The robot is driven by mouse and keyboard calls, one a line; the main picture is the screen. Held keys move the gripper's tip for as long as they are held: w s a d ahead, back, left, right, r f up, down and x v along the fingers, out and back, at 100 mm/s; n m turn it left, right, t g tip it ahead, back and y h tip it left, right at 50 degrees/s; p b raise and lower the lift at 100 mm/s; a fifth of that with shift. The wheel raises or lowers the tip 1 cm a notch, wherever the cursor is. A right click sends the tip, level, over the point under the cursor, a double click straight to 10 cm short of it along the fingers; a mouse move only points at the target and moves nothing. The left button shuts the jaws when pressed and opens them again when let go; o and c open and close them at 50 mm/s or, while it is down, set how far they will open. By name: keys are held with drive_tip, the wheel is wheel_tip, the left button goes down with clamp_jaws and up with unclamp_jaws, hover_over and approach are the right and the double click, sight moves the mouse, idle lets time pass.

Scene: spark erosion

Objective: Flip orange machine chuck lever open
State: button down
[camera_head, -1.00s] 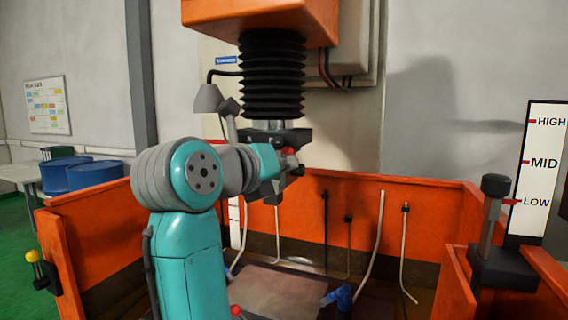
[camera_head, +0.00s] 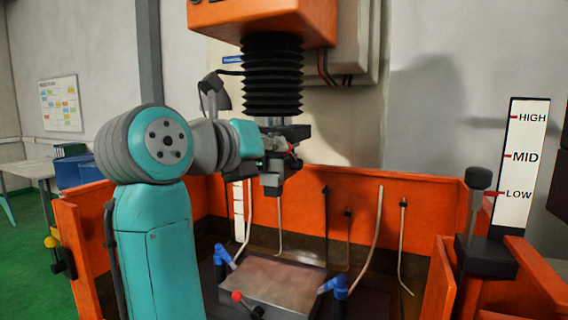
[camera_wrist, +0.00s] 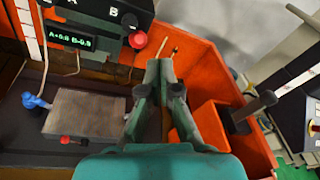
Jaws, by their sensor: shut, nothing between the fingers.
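The orange machine's dark chuck (camera_head: 292,132) hangs under black bellows in the head view. The lever's red end (camera_head: 291,148) shows at the chuck's right, partly covered. In the wrist view a round red knob (camera_wrist: 138,40) sits on a short stem beside the dark head with a green display (camera_wrist: 70,39). My gripper (camera_wrist: 158,62) is shut and empty, its fingertips just right of and below that knob in the picture. I cannot tell whether they touch. In the head view my wrist overlaps the chuck area and hides the fingers' exact position.
The orange tank wall (camera_head: 350,210) surrounds the work plate (camera_head: 275,280). Blue nozzles (camera_head: 338,284) and thin upright hoses stand inside. A second red knob (camera_head: 237,296) is by the plate. A level scale (camera_head: 522,165) with a black handle (camera_head: 478,179) is at right.

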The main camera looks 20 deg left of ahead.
drive_tip(key=s+r, duration=0.1)
drive_tip(key=r, duration=0.1)
drive_tip(key=shift+s+a+r, duration=0.3)
drive_tip(key=shift+s+r, duration=0.1)
idle(0.3)
